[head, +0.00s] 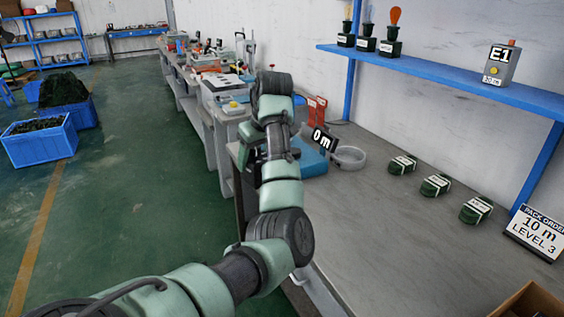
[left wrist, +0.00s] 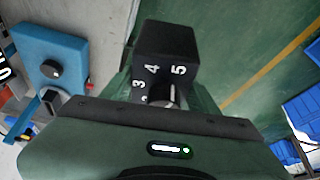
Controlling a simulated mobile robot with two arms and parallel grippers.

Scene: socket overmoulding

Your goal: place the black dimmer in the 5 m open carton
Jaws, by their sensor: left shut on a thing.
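In the left wrist view, the black dimmer (left wrist: 165,42) is a black block with white numbers 3, 4 and 5 on the side facing the camera. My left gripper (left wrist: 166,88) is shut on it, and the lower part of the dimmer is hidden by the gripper. In the head view, my left gripper (head: 250,143) is partly hidden by my arm, near the left edge of the bench, and the dimmer is not clear there. A brown carton (head: 540,296) is cut off at the bottom right; I cannot see its label or inside. My right gripper is not in view.
A blue device (head: 312,158) with a "0 m" sign (head: 322,140) and a round grey dish (head: 349,157) stand by the gripper. The grey bench (head: 385,255) is bare in front.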

